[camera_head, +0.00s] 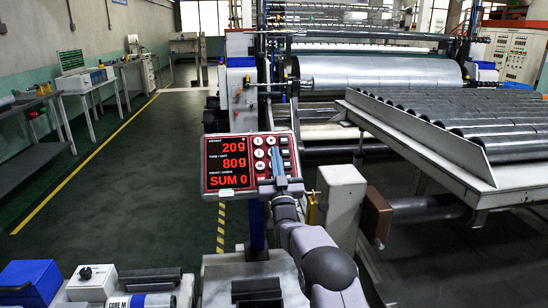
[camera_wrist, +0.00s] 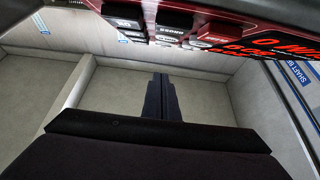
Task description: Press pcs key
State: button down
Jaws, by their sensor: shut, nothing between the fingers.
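The scale panel (camera_head: 226,165) has a red-lit display reading 20g, 80g and SUM 0. To the right of the display are pale round keys (camera_head: 258,141) and darker keys (camera_head: 284,141). In the wrist view, the panel's red face (camera_wrist: 225,18) runs along the top, with several black, white and red keys (camera_wrist: 172,20) seen at a steep slant. I cannot read which one is the pcs key. My gripper (camera_head: 275,150) is shut and empty, in front of the key area and hiding some keys. In the wrist view, its fingertips (camera_wrist: 160,76) appear below the keys; contact cannot be told.
A pale post (camera_head: 340,205) and a brown block (camera_head: 376,215) stand right of my arm. A rack of dark rolls (camera_head: 450,115) lies farther right. A blue box (camera_head: 30,275) and a white box (camera_head: 92,283) sit at lower left. The floor aisle at left is clear.

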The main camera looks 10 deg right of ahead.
jog(key=shift+w+f, duration=0.2)
jog(key=shift+w, duration=0.35)
jog(key=shift+w+f, duration=0.2)
jog(key=shift+w, duration=0.35)
jog(key=shift+w+f, duration=0.75)
jog(key=shift+f, duration=0.05)
